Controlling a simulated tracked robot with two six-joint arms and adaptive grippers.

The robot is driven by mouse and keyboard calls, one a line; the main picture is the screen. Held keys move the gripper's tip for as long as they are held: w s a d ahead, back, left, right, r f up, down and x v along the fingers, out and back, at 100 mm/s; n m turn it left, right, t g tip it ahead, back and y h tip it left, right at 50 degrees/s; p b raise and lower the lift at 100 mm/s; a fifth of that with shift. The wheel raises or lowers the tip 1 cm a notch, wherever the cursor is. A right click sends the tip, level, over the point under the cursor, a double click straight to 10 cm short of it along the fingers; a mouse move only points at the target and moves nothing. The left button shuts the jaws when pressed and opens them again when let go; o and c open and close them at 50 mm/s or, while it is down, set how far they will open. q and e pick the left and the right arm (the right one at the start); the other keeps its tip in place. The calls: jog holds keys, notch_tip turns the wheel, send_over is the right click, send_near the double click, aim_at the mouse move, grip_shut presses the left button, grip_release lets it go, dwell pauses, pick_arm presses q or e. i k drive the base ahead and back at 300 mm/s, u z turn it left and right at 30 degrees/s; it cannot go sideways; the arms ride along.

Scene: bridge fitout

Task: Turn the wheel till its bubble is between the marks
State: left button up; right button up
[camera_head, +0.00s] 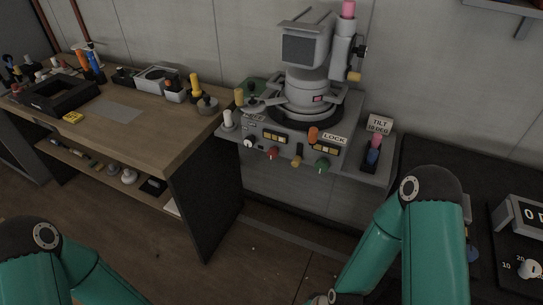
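A grey instrument (307,75) stands upright on a grey stand (232,131) in the middle of the head view. A dark round ring (273,121) surrounds its foot. Coloured knobs line the stand's front, including a red one (272,153) and a green one (322,166). I cannot tell which part is the wheel. No bubble or marks can be made out at this size. My two teal arms show at the bottom left and lower right, well short of the stand. Both grippers are out of the picture.
A "LOCK" label (335,139) and a "TILT 10 DEG" sign (379,124) mark the stand. A wooden bench (150,125) at left holds a black tray (62,106) and several tools. A display box (522,215) sits at far right. The floor between bench and stand is open.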

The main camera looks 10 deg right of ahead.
aim_at(273, 153)
jog(key=u, duration=1.4)
jog(key=i, duration=0.15)
jog(key=z, duration=3)
jog(key=k, duration=1.25)
jog(key=u, duration=1.45)
jog(key=i, duration=1)
